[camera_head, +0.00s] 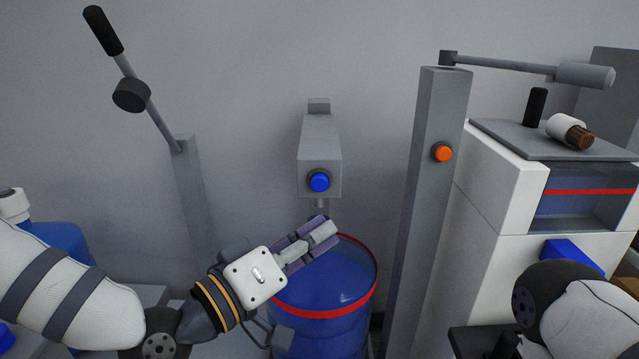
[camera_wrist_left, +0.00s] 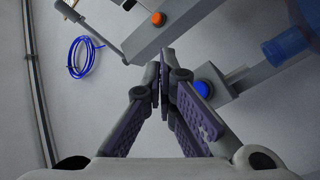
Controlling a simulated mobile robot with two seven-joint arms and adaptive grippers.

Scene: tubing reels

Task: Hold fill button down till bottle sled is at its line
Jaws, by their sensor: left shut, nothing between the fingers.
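A blue round button (camera_head: 319,181) sits on the front of a grey spout housing (camera_head: 320,145) on the wall; it also shows in the left wrist view (camera_wrist_left: 202,89). An orange button (camera_head: 442,152) is on a tall grey post to the right, and it shows in the left wrist view (camera_wrist_left: 158,19). No label tells which one is the fill button. My left gripper (camera_head: 322,230) is shut and empty, apart from both buttons, below the blue one in the picture. A clear vessel of blue liquid with a red ring (camera_head: 376,262) stands below the spout, partly hidden by the gripper. I cannot identify a bottle sled.
A lever with a black handle (camera_head: 103,30) stands at the left. At the right, a white cabinet (camera_head: 490,190) has a window with a red line (camera_head: 590,191) and a white bottle (camera_head: 563,127) lying on top. A blue tubing coil (camera_wrist_left: 84,57) hangs on the wall.

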